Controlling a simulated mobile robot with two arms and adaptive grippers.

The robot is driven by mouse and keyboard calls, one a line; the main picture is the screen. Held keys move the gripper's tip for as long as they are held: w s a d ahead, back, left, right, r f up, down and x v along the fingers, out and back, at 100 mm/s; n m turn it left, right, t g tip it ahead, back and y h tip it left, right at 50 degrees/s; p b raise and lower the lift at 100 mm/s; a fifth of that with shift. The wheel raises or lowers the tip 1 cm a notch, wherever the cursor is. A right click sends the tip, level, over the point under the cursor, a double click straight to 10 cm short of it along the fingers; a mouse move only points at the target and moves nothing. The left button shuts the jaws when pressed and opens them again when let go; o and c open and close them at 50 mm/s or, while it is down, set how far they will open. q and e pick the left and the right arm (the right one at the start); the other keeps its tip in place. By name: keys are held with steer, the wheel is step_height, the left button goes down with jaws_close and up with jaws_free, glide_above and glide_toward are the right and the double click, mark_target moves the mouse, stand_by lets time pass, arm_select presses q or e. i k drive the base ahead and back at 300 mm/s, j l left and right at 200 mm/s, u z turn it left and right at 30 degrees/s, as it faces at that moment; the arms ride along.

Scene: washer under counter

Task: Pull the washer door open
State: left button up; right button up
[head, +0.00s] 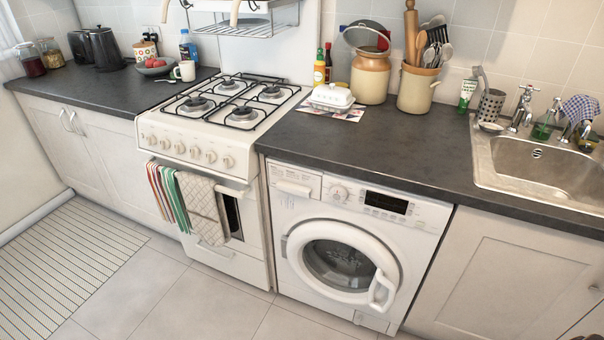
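The white washer (330,195) stands under the dark counter, between the stove and the sink cabinet. Its round door (315,286) has a white rim and a dark glass window (345,262). The door looks shut against the washer's front. A white loop handle (381,291) sits at the lower right of the door rim, and a hinge (284,246) shows at the left. Neither of my grippers can be made out in the head view, and nothing is touching the door.
A white stove (215,225) with towels (205,205) on its front rail stands left of the washer. A closed cabinet (500,280) under the sink (540,165) is at the right. The tiled floor (200,300) in front is clear, with a striped mat (75,265) at far left.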

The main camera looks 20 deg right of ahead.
mark_target(384, 284)
steer(key=l+z, duration=0.1)
steer(key=z, duration=0.95)
